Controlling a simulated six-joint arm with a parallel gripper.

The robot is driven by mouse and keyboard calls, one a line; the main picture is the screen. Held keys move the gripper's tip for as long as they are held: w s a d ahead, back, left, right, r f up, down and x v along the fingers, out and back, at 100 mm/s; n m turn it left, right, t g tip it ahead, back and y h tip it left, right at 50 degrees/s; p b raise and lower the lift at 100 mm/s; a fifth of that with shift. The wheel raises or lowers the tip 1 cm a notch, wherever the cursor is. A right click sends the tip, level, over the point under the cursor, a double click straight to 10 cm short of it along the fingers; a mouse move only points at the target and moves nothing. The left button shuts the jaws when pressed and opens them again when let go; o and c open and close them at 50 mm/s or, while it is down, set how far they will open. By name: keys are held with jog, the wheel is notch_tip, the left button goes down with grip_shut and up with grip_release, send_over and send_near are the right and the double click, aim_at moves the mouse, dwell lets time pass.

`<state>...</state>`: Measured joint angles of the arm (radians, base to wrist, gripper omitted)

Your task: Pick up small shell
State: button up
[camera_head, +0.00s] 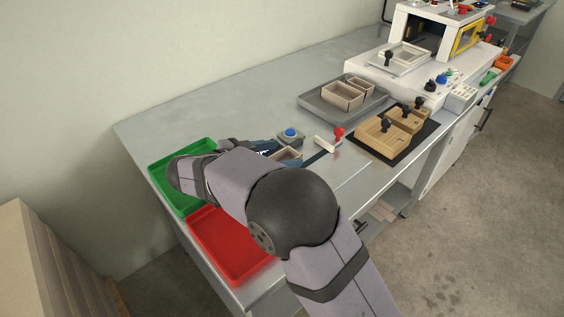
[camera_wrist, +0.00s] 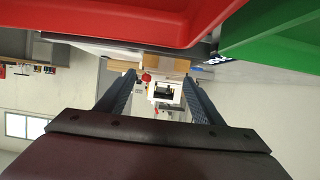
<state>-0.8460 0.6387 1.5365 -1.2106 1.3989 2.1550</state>
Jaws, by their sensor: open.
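Two open beige cardboard shells stand on a grey tray (camera_head: 312,103) towards the back of the bench. The small shell (camera_head: 367,82) is behind and to the right of the larger shell (camera_head: 341,97). Another open box-like piece (camera_head: 288,154) is partly hidden behind my arm; I cannot tell its size. My gripper (camera_head: 268,148) is mostly hidden by my arm in the head view, left of the tray and apart from both shells. In the wrist view my gripper (camera_wrist: 160,82) is open, with nothing between its two dark fingers.
A green tray (camera_head: 160,170) and a red tray (camera_head: 235,262) lie at the near end. A blue button (camera_head: 290,133) and a red-handled tool (camera_head: 328,144) sit mid-bench. Wooden blocks with black knobs (camera_head: 378,140) rest on a black mat beside the grey tray. The back-left bench surface is clear.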

jog(key=shift+x, duration=1.4)
jog(key=shift+w, duration=0.1)
jog(key=c, duration=1.1)
notch_tip(320, 180, up, 10)
jog(key=shift+r, duration=0.1)
